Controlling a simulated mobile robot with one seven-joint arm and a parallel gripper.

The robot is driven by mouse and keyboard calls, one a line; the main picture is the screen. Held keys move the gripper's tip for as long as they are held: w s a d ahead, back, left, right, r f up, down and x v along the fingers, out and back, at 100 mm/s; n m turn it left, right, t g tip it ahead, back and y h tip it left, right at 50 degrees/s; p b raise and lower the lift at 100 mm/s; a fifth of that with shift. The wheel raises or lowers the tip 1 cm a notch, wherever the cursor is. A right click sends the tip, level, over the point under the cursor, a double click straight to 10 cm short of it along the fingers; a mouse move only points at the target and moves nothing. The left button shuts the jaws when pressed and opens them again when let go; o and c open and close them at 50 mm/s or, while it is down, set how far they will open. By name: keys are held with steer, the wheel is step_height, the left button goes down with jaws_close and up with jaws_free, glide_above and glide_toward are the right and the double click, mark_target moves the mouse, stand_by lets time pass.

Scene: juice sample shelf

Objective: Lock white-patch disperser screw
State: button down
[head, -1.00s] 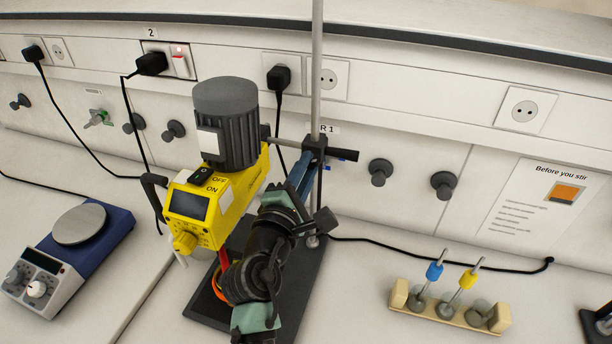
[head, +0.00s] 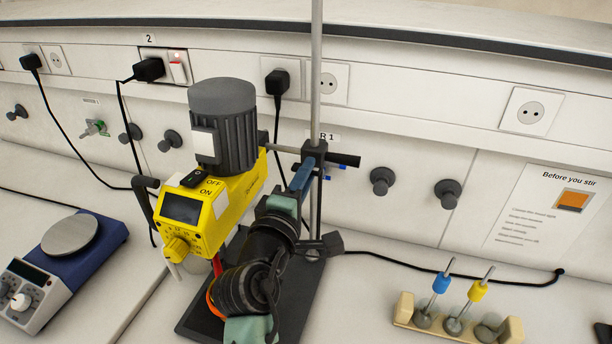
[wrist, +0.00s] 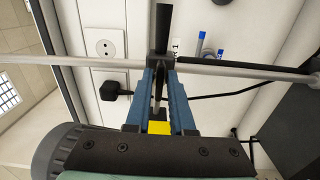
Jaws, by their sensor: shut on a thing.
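The disperser (head: 230,205) is yellow with a grey motor and a white patch (head: 205,145) on the motor's side. Its arm meets the upright rod (head: 316,60) at a dark clamp (head: 314,150), which also shows in the wrist view (wrist: 158,66). My gripper (head: 303,172) reaches the clamp from the front. In the wrist view its blue fingers (wrist: 160,82) are closed around a small metallic piece at the clamp, apparently the screw; the fingers hide most of it. A bit of yellow shows between them.
A blue-and-white hotplate (head: 65,250) stands at the left. A beige rack (head: 460,328) with blue- and yellow-marked stirrers is at the right. The dark stand base (head: 300,295) lies under my arm. Cables cross the bench, and sockets and knobs line the wall.

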steer(key=shift+f, duration=0.1)
steer(key=c, duration=0.8)
jaws_free()
steer(key=shift+o, duration=0.2)
steer(key=shift+s, duration=0.1)
steer(key=b+v, duration=0.3)
steer(key=v, duration=0.9)
steer(key=shift+s, duration=0.4)
steer(key=shift+a, duration=0.15)
